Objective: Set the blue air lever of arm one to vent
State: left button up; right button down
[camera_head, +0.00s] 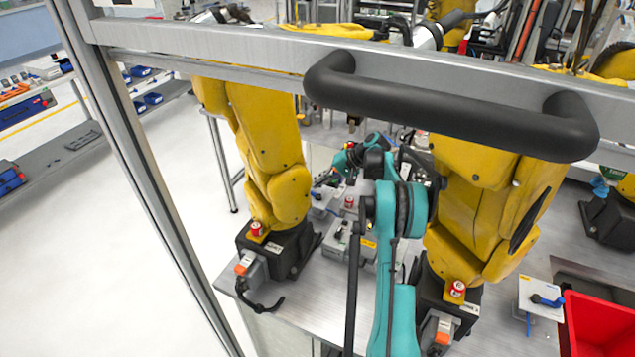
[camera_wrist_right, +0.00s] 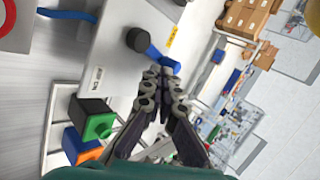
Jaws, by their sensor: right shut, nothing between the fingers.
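In the right wrist view a blue lever (camera_wrist_right: 157,55) with a round black hub (camera_wrist_right: 137,39) sits on a light grey panel, beside a yellow label. My right gripper (camera_wrist_right: 165,76) is shut and empty, its fingertips right at the free end of the lever; I cannot tell whether they touch. In the head view my teal right arm reaches up from the bottom middle, and the gripper (camera_head: 326,180) is small and partly hidden between the two near yellow arms. I cannot read which arm this lever belongs to or its marked positions. My left gripper is out of view.
A second blue lever (camera_head: 547,301) is on a white plate at the right, next to a red bin (camera_head: 597,325). Yellow arms (camera_head: 270,150) stand either side of my arm. A black handle (camera_head: 450,105) on a metal rail crosses the foreground. Open floor lies left.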

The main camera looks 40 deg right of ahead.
jog(key=shift+s+a, duration=0.15)
jog(key=shift+s, duration=0.25)
jog(key=shift+r, duration=0.1)
jog(key=v, duration=0.7)
jog(key=shift+s, duration=0.1)
dwell(0.4)
